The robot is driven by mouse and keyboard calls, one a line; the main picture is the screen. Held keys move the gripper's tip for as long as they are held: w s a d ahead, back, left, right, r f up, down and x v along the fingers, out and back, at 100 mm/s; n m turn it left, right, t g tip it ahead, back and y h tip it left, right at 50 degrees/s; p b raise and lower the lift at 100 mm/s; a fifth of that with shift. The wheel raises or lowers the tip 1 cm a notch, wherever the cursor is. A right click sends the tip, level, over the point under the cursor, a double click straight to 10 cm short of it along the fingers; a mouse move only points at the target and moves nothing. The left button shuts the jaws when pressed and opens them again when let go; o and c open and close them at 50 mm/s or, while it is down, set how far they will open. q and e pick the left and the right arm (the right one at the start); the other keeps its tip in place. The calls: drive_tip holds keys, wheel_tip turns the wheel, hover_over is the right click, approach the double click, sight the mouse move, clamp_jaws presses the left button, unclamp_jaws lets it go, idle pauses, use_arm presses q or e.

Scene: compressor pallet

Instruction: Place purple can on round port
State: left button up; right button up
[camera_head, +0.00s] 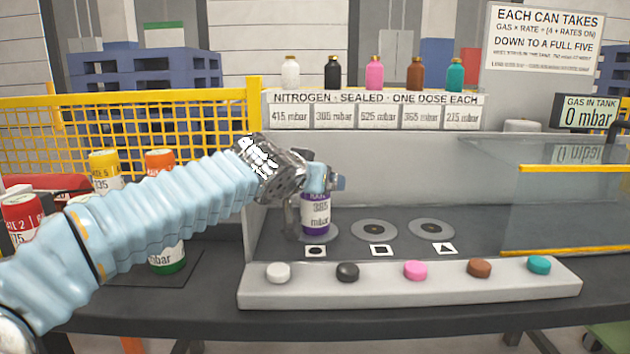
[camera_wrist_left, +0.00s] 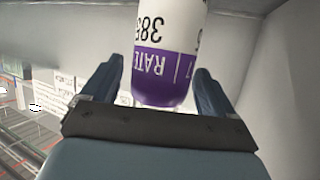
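The purple can (camera_head: 315,216), with a white "385 mbar" label, stands upright at the left port of the bay. The round port (camera_head: 329,235) is a grey disc mostly hidden under it; the card in front of it bears a round mark (camera_head: 315,251). My left gripper (camera_head: 316,190) is at the can's upper part. In the left wrist view the purple can (camera_wrist_left: 163,75) lies between the two fingers of my left gripper (camera_wrist_left: 160,68), with a narrow gap showing on the left side, so the fingers look open around it. My right gripper is out of view.
Two empty ports, square-marked (camera_head: 374,230) and triangle-marked (camera_head: 431,229), lie to the right. A ledge with several coloured buttons (camera_head: 415,271) runs in front. A glass panel (camera_head: 570,205) stands at right. Yellow (camera_head: 103,165), orange (camera_head: 160,160) and red (camera_head: 22,215) cans stand at left.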

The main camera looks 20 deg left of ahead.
use_arm(q)
drive_tip(key=shift+r+p, duration=0.25)
drive_tip(key=shift+p, duration=0.05)
drive_tip(key=v, duration=1.2)
drive_tip(key=shift+f+b, duration=0.15)
drive_tip(key=shift+b, duration=0.25)
idle(0.5)
